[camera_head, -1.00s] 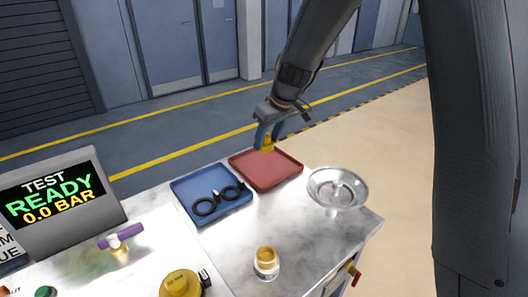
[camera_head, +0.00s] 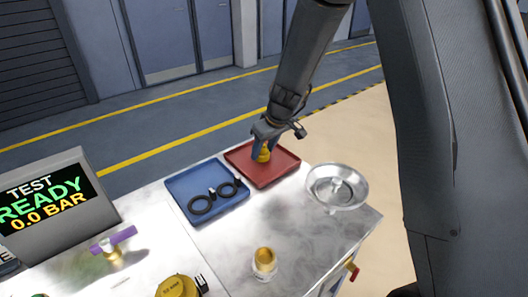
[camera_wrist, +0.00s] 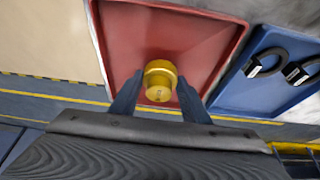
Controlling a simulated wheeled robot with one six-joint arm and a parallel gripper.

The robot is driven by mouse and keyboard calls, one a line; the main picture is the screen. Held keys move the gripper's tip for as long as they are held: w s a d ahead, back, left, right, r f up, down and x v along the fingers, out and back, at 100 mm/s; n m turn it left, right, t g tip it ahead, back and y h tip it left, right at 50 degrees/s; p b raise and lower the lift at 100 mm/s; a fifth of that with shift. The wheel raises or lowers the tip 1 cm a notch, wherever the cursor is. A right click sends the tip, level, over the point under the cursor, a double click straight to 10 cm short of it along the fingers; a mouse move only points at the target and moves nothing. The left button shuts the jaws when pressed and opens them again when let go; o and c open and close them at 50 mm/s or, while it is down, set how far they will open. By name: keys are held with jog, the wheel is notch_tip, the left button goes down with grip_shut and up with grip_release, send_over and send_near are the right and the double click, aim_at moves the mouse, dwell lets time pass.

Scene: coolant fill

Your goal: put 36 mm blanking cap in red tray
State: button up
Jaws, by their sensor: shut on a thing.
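The 36 mm blanking cap is a yellow, gold-coloured cap (camera_wrist: 160,82) between my fingertips; it also shows in the head view (camera_head: 263,154). My gripper (camera_head: 264,148) is shut on it, with blue fingers on either side, as the wrist view shows too (camera_wrist: 158,98). The red tray (camera_head: 283,168) lies at the back of the bench. The cap is over the inside of the tray, low down; I cannot tell whether it touches the floor. In the wrist view the red tray (camera_wrist: 125,40) spreads behind the cap.
A blue tray (camera_head: 181,188) with black ring-shaped parts (camera_head: 201,204) adjoins on the left. A small gold-topped piece (camera_head: 264,261), a larger yellow cap (camera_head: 177,287), a purple-handled valve (camera_head: 113,242) and a test display (camera_head: 50,205) are nearer.

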jog(key=shift+f, duration=0.55)
jog(key=shift+f, duration=0.15)
jog(key=o, duration=1)
jog(key=shift+r, duration=0.55)
jog(key=b+v, duration=0.2)
jog(key=v, duration=0.9)
jog(key=shift+s+d, duration=0.15)
jog(key=shift+d, duration=0.05)
jog(key=shift+r, duration=0.1)
